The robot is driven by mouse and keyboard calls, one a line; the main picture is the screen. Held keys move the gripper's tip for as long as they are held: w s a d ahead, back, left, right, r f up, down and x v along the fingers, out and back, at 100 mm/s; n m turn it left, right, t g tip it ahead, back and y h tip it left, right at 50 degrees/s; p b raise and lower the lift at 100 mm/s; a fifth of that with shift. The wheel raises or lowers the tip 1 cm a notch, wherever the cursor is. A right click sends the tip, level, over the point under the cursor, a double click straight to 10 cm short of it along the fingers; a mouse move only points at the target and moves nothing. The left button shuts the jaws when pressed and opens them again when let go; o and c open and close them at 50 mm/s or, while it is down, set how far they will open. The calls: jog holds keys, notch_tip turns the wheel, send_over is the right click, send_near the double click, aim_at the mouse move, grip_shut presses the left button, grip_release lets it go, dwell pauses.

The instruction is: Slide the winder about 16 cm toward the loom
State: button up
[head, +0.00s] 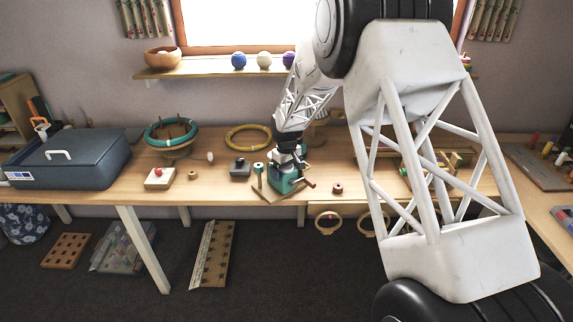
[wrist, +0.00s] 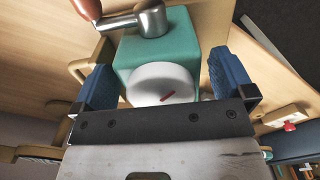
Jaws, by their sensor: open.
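The winder (head: 284,184) is a teal block on a wooden base on the table, with a crank and a dark handle at its right side. In the wrist view the teal body (wrist: 190,32) shows a white disc with a red mark and a metal crank (wrist: 125,22). My gripper (head: 286,164) is pointed down over the winder. In the wrist view my gripper (wrist: 161,65) is open, its blue fingers on either side of the teal body. I cannot tell whether they touch it. A wooden frame (head: 458,160), possibly the loom, is partly hidden behind my arm at right.
Left of the winder are a dark block (head: 240,168), a white box with a red knob (head: 160,178) and a blue-grey case (head: 70,160). A small reddish-brown ring-like piece (head: 338,188) lies just right of the winder. Yellow (head: 247,137) and teal hoops stand behind.

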jog(key=shift+f, duration=0.4)
jog(key=c, duration=1.4)
jog(key=o, duration=1.4)
jog(key=shift+r, duration=0.1)
jog(key=shift+r, duration=3.85)
